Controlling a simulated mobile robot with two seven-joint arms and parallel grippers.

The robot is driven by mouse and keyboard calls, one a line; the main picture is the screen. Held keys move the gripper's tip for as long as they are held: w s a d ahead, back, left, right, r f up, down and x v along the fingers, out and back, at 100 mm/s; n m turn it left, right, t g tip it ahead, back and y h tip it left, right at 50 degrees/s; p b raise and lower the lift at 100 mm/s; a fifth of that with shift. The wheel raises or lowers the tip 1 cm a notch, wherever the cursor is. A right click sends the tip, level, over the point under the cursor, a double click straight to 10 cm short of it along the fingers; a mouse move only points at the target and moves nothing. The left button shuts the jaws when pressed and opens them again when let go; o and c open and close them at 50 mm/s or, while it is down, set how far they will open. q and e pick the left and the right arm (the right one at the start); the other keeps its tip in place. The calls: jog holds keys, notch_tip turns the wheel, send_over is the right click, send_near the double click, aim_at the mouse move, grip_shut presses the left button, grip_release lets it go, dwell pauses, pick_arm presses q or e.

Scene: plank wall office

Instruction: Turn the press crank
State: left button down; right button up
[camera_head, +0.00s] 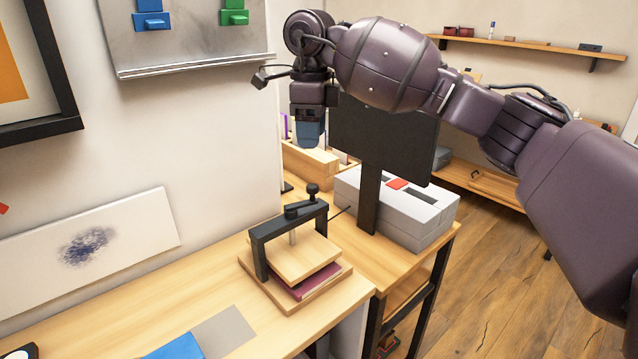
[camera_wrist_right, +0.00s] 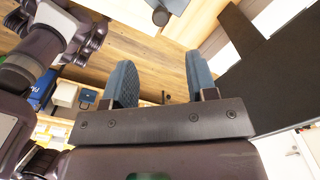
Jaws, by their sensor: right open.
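The press (camera_head: 262,250) stands on the wooden bench, with a black frame over light wooden boards and a dark red item between them. Its crank (camera_head: 302,203) is on top, a dark arm with an upright round knob at its right end. My right gripper (camera_head: 309,137) hangs above the crank, apart from it, fingers down. In the right wrist view the two blue fingers of the right gripper (camera_wrist_right: 162,85) are spread with nothing between them. A dark rounded piece shows at the top of that view; I cannot tell if it is the crank knob. My left gripper is not seen.
A dark monitor (camera_head: 390,146) and a grey box (camera_head: 427,215) with a red part stand right behind the press. A speckled white panel (camera_head: 90,245) leans on the wall at left. A blue item (camera_head: 176,347) and grey sheet (camera_head: 224,331) lie at the front; bench space left of the press is clear.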

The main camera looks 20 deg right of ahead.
aim_at(313, 185)
notch_tip(313, 185, down, 11)
jog(key=shift+w+r+m+b, duration=0.1)
jog(key=shift+m+b, duration=0.55)
jog(key=shift+m, duration=0.35)
jog(key=c, duration=0.9)
